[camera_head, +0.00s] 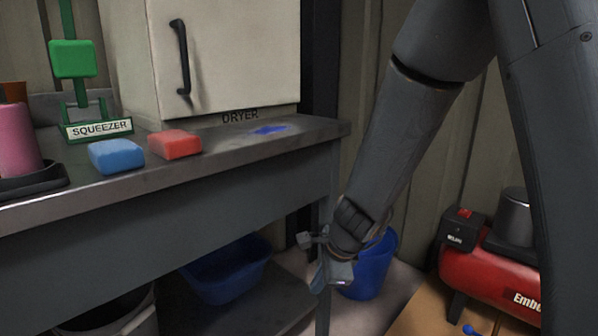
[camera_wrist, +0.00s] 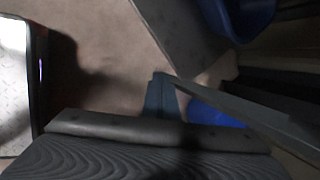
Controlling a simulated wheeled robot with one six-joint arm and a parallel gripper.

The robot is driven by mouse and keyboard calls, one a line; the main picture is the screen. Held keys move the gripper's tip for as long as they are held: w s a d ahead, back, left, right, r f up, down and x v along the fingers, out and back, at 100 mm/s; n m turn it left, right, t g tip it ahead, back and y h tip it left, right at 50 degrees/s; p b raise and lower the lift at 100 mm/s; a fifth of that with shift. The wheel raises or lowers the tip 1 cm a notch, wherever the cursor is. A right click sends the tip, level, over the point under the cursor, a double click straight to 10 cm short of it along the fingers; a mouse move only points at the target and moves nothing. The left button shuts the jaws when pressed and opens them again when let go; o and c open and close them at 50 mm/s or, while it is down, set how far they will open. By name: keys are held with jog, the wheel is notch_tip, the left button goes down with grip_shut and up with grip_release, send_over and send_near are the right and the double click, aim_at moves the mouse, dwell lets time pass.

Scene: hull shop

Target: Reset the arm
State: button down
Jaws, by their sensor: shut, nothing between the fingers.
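My gripper (camera_head: 330,274) hangs low beside the right end of the bench, in front of a blue bucket (camera_head: 371,266). It points down and its fingers are shut with nothing between them. My arm comes down from the upper right in the head view. In the wrist view the fingertips of my gripper (camera_wrist: 162,98) show over the floor, close together.
The metal bench (camera_head: 290,145) holds a blue sponge (camera_head: 116,156), a red sponge (camera_head: 175,144), a green squeezer (camera_head: 72,60) and a white dryer cabinet (camera_head: 228,55). A blue basin (camera_head: 228,275) sits on the lower shelf. A red compressor (camera_head: 490,280) stands at right.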

jog(key=s+a+r+n+g, duration=0.1)
jog(key=s+a+r+n, duration=0.1)
jog(key=s+a+n, duration=0.35)
jog(key=s+a+r+n+g, duration=0.1)
jog(key=s+a+n+g, duration=0.15)
jog(key=s+n, duration=0.55)
jog(key=s+d+r+n+h, duration=0.2)
jog(key=s+n, duration=0.9)
jog(key=s, duration=0.1)
jog(key=d+r+m+p, duration=0.3)
jog(key=d+r+p, duration=0.7)
jog(key=r+p, duration=0.3)
jog(key=d+r+m+h+p, duration=0.1)
jog(key=d+r+m+p, duration=0.3)
jog(key=d+r+p, duration=0.6)
jog(key=shift+d+r+p, duration=0.4)
jog(key=shift+r+p, duration=1.8)
jog(key=shift+p, duration=0.4)
